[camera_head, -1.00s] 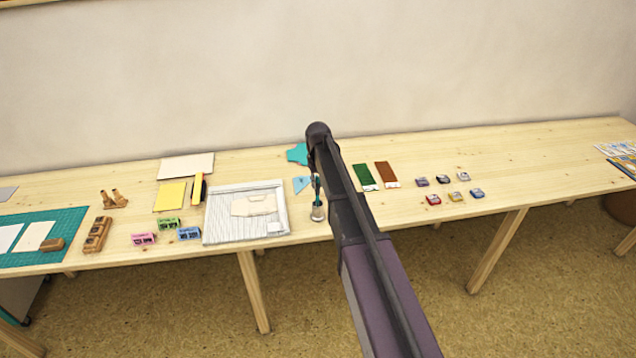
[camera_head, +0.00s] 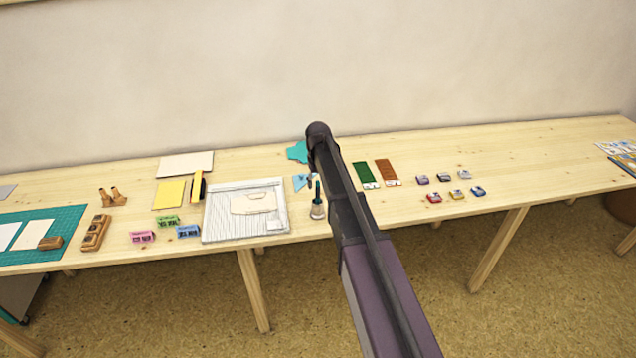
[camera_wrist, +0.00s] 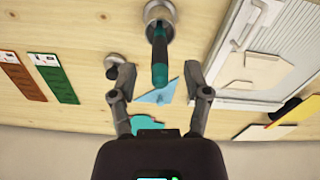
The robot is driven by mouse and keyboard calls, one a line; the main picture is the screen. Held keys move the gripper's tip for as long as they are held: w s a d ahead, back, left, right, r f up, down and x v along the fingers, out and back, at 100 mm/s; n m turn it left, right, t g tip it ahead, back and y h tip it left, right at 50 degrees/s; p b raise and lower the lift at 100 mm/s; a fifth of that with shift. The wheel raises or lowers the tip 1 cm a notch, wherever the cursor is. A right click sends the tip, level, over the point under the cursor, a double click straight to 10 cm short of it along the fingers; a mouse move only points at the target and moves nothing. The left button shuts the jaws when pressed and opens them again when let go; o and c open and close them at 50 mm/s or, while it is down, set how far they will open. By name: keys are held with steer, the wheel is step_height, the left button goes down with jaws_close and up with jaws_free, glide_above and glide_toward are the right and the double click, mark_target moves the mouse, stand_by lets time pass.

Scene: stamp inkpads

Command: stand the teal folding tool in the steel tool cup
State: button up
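The teal folding tool (camera_wrist: 160,58) stands in the steel tool cup (camera_wrist: 158,12), at the top of the wrist view. In the head view the tool (camera_head: 317,189) rises from the cup (camera_head: 317,212), leaning only slightly if at all. Its lower end is hidden inside the cup. My gripper (camera_wrist: 160,78) is open. Its fingers are spread wide to either side of the tool's free end, and no contact shows. In the head view my arm hides most of the gripper.
A light blue triangle (camera_wrist: 158,92) lies behind the cup. A paper trimmer board (camera_head: 213,220) is left of the cup. Green (camera_head: 365,175) and brown (camera_head: 386,171) strips lie to the right, with several small inkpads (camera_head: 434,198) beyond. Bare table lies farther right.

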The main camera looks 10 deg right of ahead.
steer(key=shift+r, duration=0.1)
step_height(320, 180, up, 11)
steer(key=p, duration=1.1)
stand_by(1.5)
steer(key=s+m, duration=0.2)
steer(key=s, duration=2.7)
steer(key=shift+d, duration=0.45)
